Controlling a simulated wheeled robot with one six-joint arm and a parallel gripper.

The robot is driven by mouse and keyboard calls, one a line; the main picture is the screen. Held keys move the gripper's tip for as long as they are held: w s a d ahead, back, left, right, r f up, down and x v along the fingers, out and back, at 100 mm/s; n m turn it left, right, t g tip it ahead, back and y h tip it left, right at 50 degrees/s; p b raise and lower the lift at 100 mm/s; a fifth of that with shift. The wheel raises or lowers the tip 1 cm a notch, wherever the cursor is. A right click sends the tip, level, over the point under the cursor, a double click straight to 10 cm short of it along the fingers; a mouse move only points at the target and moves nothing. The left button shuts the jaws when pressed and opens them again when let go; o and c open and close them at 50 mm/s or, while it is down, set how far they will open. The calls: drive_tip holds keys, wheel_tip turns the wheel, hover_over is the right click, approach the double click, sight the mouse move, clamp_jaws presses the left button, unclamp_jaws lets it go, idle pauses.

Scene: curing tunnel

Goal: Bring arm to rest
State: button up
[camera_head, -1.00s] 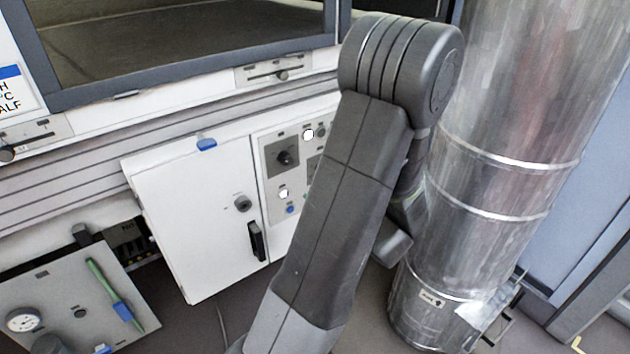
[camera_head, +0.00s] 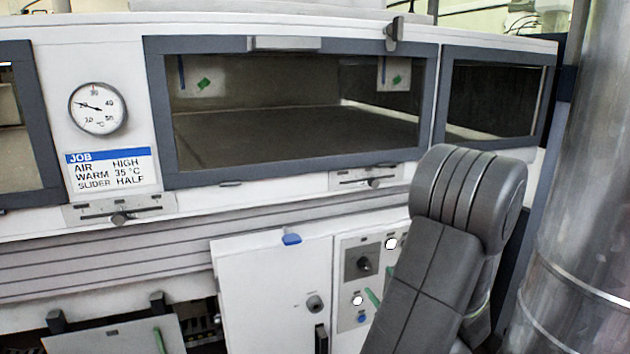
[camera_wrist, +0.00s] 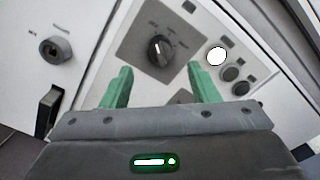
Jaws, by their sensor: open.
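My arm rises at the lower right of the head view, folded at its elbow, in front of the control panel (camera_head: 350,290). My gripper (camera_wrist: 160,85) shows in the wrist view with two green fingers apart and nothing between them. A green fingertip (camera_head: 372,298) also shows in the head view beside the arm. In the wrist view the fingers point at the panel with its black rotary knob (camera_wrist: 160,48) and a lit white round button (camera_wrist: 217,56). Whether the fingers touch the panel cannot be told.
A white cabinet door (camera_head: 270,275) with a black handle (camera_head: 321,338) stands left of the panel. A large metal duct (camera_head: 590,220) rises close on the arm's right. Above are the tunnel window (camera_head: 290,125), a dial gauge (camera_head: 98,108) and a job card (camera_head: 110,170).

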drive_tip(key=x, duration=0.6)
drive_tip(key=shift+w+b, duration=0.3)
drive_tip(key=shift+b, duration=0.1)
drive_tip(key=shift+s, duration=0.1)
drive_tip(key=p+v, duration=0.2)
drive_tip(key=v, duration=1.1)
drive_tip(key=b+x, duration=0.1)
drive_tip(key=x, duration=1.2)
drive_tip(key=shift+r, duration=0.1)
drive_tip(key=m+p, duration=0.2)
drive_tip(key=p, duration=0.1)
drive_tip(key=shift+r+m, duration=0.1)
drive_tip(key=shift+m, duration=0.3)
drive_tip(key=m+p, duration=0.5)
drive_tip(key=p, duration=0.2)
approach(369, 269)
drive_tip(key=shift+s+d, duration=0.2)
drive_tip(key=shift+s, duration=0.45)
